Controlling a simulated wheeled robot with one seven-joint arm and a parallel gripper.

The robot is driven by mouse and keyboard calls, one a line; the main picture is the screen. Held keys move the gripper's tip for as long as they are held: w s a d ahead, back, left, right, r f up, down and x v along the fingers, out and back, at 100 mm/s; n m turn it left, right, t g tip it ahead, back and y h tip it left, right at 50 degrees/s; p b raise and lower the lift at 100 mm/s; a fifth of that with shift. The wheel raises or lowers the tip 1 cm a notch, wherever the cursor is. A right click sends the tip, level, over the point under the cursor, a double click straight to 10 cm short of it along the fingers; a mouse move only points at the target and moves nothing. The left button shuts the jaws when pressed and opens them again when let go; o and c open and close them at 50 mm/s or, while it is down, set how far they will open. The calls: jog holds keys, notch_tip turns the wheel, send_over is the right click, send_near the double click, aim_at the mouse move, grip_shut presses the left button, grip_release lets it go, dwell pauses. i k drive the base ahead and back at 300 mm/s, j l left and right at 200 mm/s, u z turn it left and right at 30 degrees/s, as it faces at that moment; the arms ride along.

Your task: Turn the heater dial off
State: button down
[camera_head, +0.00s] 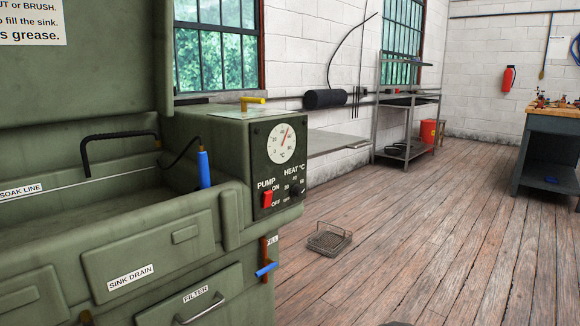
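The heater dial (295,192) is a small dark knob under the "HEAT °C" label, at the lower right of the black control panel (262,160) on the green parts washer's box. Numbers ring the knob; its pointer is too small to read. Left of it is the red pump switch (267,199) with ON and OFF marks; its position is hard to tell. Above is a round white temperature gauge (281,143) with a red needle pointing up and right.
The washer's sink (90,205) has a black spout and a blue-handled brush (204,169). A blue-handled drain valve (266,268) sticks out below the panel. A wire basket (329,238) lies on the wooden floor. The floor to the right is mostly clear, up to a workbench (548,150).

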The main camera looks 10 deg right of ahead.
aim_at(296, 190)
jog(key=z, duration=0.35)
jog(key=j+z, duration=0.3)
jog(key=z, duration=0.15)
jog(key=k+j+z, duration=0.1)
jog(key=j+z, duration=0.2)
jog(key=z, duration=0.15)
jog(key=k+j+z, duration=0.15)
jog(key=z, duration=0.3)
jog(key=j, duration=0.15)
